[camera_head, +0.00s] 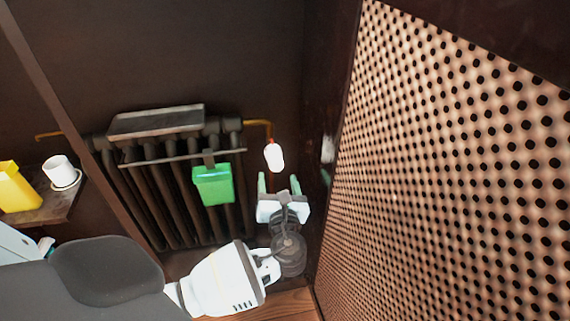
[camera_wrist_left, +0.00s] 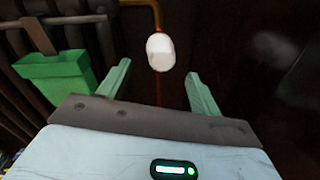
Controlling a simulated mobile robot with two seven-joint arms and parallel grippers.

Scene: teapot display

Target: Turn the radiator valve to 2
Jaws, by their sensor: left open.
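The radiator valve (camera_head: 274,157) is a white rounded knob on a brass pipe, to the right of the dark radiator (camera_head: 170,185). It also shows in the left wrist view (camera_wrist_left: 160,52), beyond the fingertips. No number on it can be read. My left gripper (camera_head: 279,183) is open and empty, just below the valve in the head view. In the left wrist view its two green fingers (camera_wrist_left: 161,84) stand apart, with the valve between their lines and not visibly touched. My right gripper is not in view.
A green box (camera_head: 213,185) hangs on the radiator front, left of my left gripper. A perforated panel (camera_head: 450,170) stands close on the right. A shelf (camera_head: 50,208) at left bears a white cup (camera_head: 60,170) and a yellow container (camera_head: 18,188).

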